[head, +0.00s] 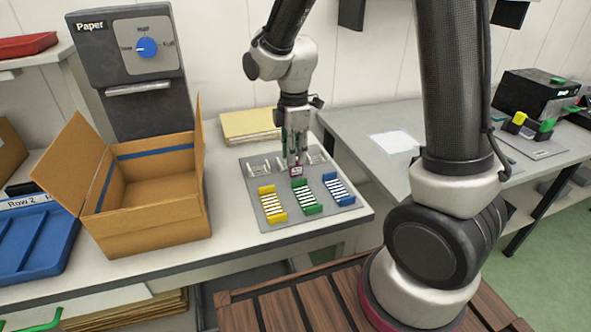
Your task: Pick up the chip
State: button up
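My gripper (294,158) points straight down over the grey board (256,223). The fingers reach down to the chip's upper edge or just behind it. At this size I cannot tell whether they touch it or are closed on it. Yellow (265,190), green (298,183) and blue (330,178) racks with white slats stand in a row in front of the chip.
Clear holders (259,169) stand at the board's back. An open cardboard box (153,221) is left of the board, with a blue tray (35,238) beyond it. A grey Paper machine (128,75) stands behind the box. Tan folders (248,124) lie behind the board.

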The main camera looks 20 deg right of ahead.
aim_at(296, 175)
notch_tip(296, 175, down, 6)
jog(key=shift+d+r, duration=0.1)
jog(key=shift+d, duration=0.05)
jog(key=shift+s, duration=0.1)
jog(key=shift+c, duration=0.4)
grip_shut()
jog(key=shift+r, duration=0.1)
